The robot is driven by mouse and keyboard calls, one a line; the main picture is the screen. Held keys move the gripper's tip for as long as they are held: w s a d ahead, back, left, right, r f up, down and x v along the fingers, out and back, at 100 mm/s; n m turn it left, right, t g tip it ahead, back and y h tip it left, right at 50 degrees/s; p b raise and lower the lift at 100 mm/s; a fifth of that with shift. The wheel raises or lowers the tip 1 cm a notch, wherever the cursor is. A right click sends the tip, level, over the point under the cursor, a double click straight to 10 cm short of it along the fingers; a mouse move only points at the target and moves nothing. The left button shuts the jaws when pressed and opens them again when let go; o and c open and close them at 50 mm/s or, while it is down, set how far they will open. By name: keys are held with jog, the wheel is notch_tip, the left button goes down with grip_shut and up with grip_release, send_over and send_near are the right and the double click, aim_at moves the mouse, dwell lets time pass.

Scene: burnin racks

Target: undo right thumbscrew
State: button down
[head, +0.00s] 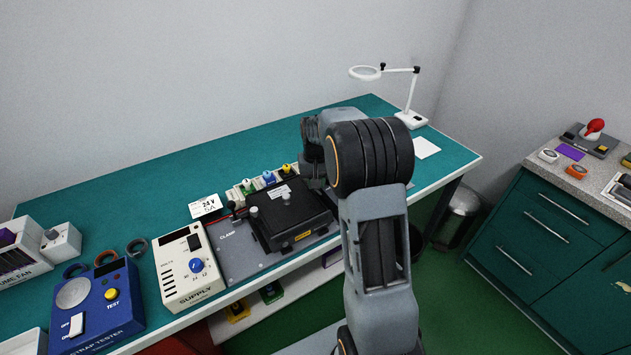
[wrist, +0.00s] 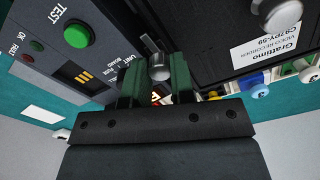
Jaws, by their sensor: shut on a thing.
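The black unit (head: 288,216) lies on the clamp plate (head: 240,262) on the bench. It also shows in the wrist view with its white label (wrist: 266,40). A silver round knob (wrist: 277,13) stands on its top. My gripper (wrist: 157,82) has its green fingers closed around a small silver metal piece, which looks like the right thumbscrew (wrist: 159,71), at the edge between the black unit and a grey test panel (wrist: 65,45). The fingers hide part of it. In the head view my arm hides the gripper tips.
The test panel has a green button (wrist: 77,34). Several small coloured-top items (head: 268,178) stand behind the unit. The supply box (head: 186,270) and blue strap tester (head: 95,312) are to its left. A magnifier lamp (head: 411,100) stands at the back right.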

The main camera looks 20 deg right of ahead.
jog(key=c, duration=1)
grip_release()
jog(key=shift+r, duration=0.1)
notch_tip(320, 180, up, 14)
jog(key=shift+f+b, duration=0.15)
jog(key=shift+b, duration=0.15)
send_over(316, 200)
notch_tip(316, 200, down, 4)
jog(key=s+a+n+t, duration=0.1)
jog(key=s+a, duration=0.2)
jog(key=s, duration=0.3)
jog(key=s+a+n+t, duration=0.1)
jog(key=s+a, duration=0.2)
jog(key=s, duration=0.3)
jog(key=s+a+n+t, duration=0.1)
jog(key=s+a+t, duration=0.1)
jog(key=s, duration=0.4)
jog(key=shift+s+a+f, duration=0.15)
jog(key=shift+a, duration=0.45)
